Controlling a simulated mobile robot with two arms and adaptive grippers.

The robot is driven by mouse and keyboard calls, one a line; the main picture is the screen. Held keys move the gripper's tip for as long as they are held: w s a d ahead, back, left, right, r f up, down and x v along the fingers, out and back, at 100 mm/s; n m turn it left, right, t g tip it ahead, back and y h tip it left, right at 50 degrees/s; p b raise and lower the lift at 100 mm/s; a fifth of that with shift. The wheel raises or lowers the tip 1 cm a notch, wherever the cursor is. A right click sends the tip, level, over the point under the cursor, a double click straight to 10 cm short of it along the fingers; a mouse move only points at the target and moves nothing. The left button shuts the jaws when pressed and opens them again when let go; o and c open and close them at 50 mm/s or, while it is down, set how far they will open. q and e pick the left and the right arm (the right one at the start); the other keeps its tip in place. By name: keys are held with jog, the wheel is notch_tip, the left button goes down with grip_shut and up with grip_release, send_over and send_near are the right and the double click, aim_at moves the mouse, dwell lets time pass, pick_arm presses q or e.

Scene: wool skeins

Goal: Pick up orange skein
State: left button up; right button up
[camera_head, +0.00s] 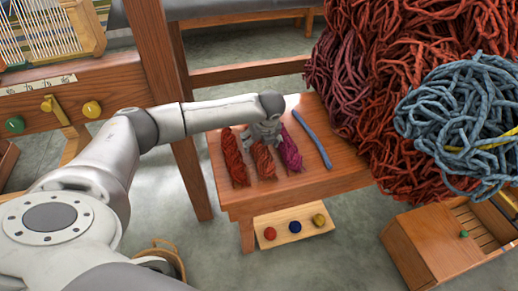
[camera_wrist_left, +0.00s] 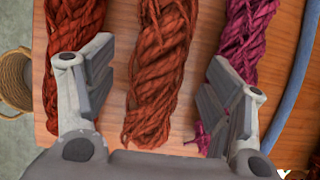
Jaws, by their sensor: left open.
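The orange skein (camera_head: 264,163) is the rust-orange twisted bundle in the middle of a row on the small wooden table. In the left wrist view the orange skein (camera_wrist_left: 160,65) runs upright between the two fingers. My left gripper (camera_head: 265,132) is over it and hides its far part in the head view. In the wrist view my left gripper (camera_wrist_left: 158,75) is open, with one finger on each side of the skein and a gap to it on both sides. My right gripper is in neither view.
A darker red skein (camera_head: 235,158) lies left of it and a magenta skein (camera_head: 290,152) right, both close to the fingers. A blue strand (camera_head: 313,140) lies farther right. A big heap of red wool (camera_head: 400,80) crowds the table's right side.

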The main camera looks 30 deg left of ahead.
aim_at(260, 144)
pick_arm(q)
jog(key=b+x, duration=0.1)
jog(key=x, duration=0.3)
jog(key=shift+s+d, duration=0.1)
jog(key=shift+d, duration=0.05)
jog(key=shift+f+b, duration=0.25)
jog(key=shift+b, duration=0.05)
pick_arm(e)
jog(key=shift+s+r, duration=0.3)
pick_arm(q)
jog(key=shift+r, duration=0.1)
jog(key=c, duration=1.1)
jog(key=shift+c, duration=0.2)
